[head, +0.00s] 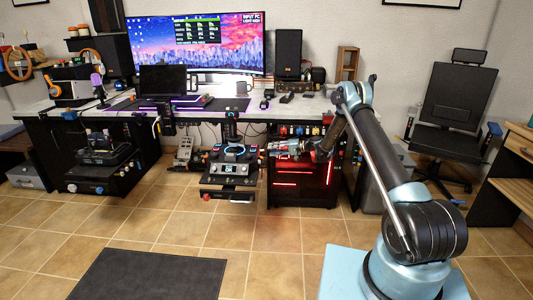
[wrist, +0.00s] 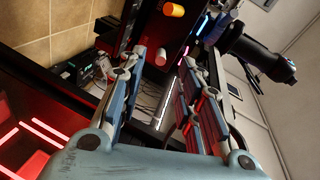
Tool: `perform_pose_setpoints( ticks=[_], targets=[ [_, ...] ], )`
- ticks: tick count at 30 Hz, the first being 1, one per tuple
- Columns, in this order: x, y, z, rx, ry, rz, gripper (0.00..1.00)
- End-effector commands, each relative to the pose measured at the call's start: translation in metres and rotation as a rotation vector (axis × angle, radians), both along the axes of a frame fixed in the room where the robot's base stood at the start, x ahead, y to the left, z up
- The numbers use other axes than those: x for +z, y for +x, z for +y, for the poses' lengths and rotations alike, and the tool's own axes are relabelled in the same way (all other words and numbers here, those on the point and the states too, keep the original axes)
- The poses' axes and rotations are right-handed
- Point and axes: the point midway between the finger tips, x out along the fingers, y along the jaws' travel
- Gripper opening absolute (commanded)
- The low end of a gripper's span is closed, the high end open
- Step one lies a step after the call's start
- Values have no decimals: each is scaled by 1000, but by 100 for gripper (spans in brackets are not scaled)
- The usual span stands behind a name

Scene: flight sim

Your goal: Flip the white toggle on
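My gripper (wrist: 166,62) is open and empty in the wrist view, with its fingers spread wide. A pale, whitish knob-like piece (wrist: 160,58) shows between the fingertips on a dark panel, apart from both fingers. An orange knob (wrist: 173,10) is beyond it on the same panel. I cannot tell for sure which piece is the white toggle, or its position. In the head view my gripper (head: 278,148) is at the front of the desk, left of my forearm, near a dark panel with small coloured knobs (head: 298,130). My arm hides part of that panel.
A red-lit dark case (head: 305,182) stands under the panel. A control unit on a stand (head: 230,172) is to its left. The desk (head: 190,111) carries a wide monitor (head: 200,45) and a laptop (head: 163,80). A black chair (head: 452,105) is at the right. Tiled floor in front is mostly clear.

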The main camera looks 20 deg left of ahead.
Motion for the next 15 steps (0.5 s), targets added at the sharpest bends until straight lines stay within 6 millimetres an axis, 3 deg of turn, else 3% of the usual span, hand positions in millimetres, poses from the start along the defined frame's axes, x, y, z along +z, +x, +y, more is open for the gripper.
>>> perform_pose_setpoints(
  ticks=[6, 15],
  targets=[
    [-7, -3, 30, 0, 0, 0, 32],
    [-10, -5, 44, 1, 0, 0, 32]
  ],
)
